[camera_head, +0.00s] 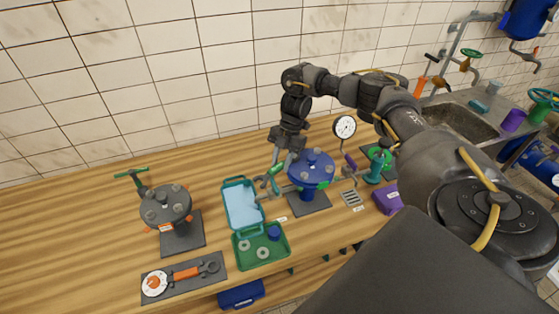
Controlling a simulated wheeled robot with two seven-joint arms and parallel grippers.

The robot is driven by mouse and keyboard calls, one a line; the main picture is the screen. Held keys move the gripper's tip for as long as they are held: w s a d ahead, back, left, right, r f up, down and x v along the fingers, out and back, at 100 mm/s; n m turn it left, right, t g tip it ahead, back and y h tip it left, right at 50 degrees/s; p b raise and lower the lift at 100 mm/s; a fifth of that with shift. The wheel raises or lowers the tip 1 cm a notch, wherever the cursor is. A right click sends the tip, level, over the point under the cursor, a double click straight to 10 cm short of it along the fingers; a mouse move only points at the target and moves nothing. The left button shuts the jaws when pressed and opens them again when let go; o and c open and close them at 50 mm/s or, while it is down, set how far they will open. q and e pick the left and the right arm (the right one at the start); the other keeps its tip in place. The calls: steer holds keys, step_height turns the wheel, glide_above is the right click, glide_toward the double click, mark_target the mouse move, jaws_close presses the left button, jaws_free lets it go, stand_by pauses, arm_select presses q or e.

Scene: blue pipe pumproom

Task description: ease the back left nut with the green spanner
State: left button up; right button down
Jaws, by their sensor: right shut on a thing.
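A blue round flange (312,168) with nuts on its top stands on a dark base plate (309,202) in the middle of the bench. The nuts are too small to tell apart with certainty. My right gripper (281,158) comes down from above at the flange's left side. I cannot tell whether the spanner's jaw touches any nut. My left gripper is not in view.
A grey flange (166,205) with a green-handled valve stands at the left. An open green case (260,262) holds rings. A gauge (344,127), purple block (388,200) and sink (462,122) are on the right.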

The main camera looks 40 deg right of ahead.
steer(key=shift+s+f, duration=0.2)
steer(key=shift+s, duration=0.2)
steer(key=shift+w+d+r, duration=0.1)
steer(key=shift+w+r, duration=0.15)
steer(key=shift+r, duration=0.25)
steer(key=shift+r, duration=0.1)
steer(key=shift+s+r, duration=0.4)
steer(key=shift+r, duration=0.15)
steer(key=shift+w+r, duration=0.3)
steer(key=shift+r, duration=0.05)
steer(key=shift+w+a+r, duration=0.2)
steer(key=shift+a+r, duration=0.05)
steer(key=shift+r, duration=0.35)
steer(key=shift+s+d+r, duration=0.2)
steer(key=shift+s+r, duration=0.1)
steer(key=shift+r, duration=0.15)
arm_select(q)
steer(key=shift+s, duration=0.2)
